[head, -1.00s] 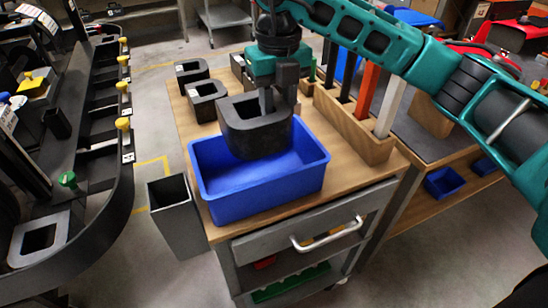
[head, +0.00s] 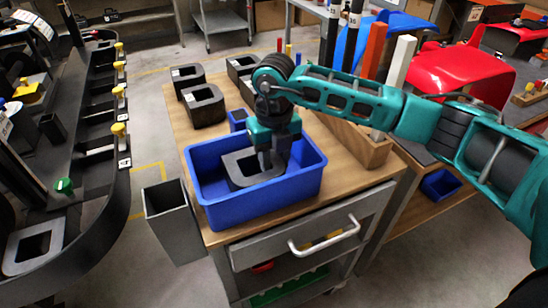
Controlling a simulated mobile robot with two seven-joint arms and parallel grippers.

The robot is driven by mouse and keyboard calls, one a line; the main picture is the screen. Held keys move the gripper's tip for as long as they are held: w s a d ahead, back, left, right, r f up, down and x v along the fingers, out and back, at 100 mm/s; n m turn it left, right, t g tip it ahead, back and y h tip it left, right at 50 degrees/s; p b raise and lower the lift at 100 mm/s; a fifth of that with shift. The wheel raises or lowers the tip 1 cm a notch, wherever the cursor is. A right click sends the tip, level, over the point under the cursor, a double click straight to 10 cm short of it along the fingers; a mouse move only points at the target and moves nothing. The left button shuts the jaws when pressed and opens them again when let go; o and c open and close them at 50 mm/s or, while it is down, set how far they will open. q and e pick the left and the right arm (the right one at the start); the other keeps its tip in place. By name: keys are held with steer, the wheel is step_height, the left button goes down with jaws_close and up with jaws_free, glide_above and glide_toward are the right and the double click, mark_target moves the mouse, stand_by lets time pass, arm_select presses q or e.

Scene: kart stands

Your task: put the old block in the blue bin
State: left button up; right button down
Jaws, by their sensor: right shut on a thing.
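The dark grey block (head: 238,170), a thick piece with a square opening, is inside the blue bin (head: 246,211). The bin stands on the wooden top of the cart. My right gripper (head: 270,168) reaches down into the bin and is shut on the right side of the block. Whether the block touches the bin floor is hard to tell. My left gripper is not in view.
Similar dark blocks (head: 203,105) stand on the cart top (head: 222,131) behind the bin. A wooden rack (head: 372,152) with coloured upright bars is to the right. A grey open container (head: 172,221) is at the cart's left side.

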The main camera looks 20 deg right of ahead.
steer(key=shift+r, duration=0.1)
steer(key=c, duration=0.8)
jaws_free()
step_height(320, 180, up, 12)
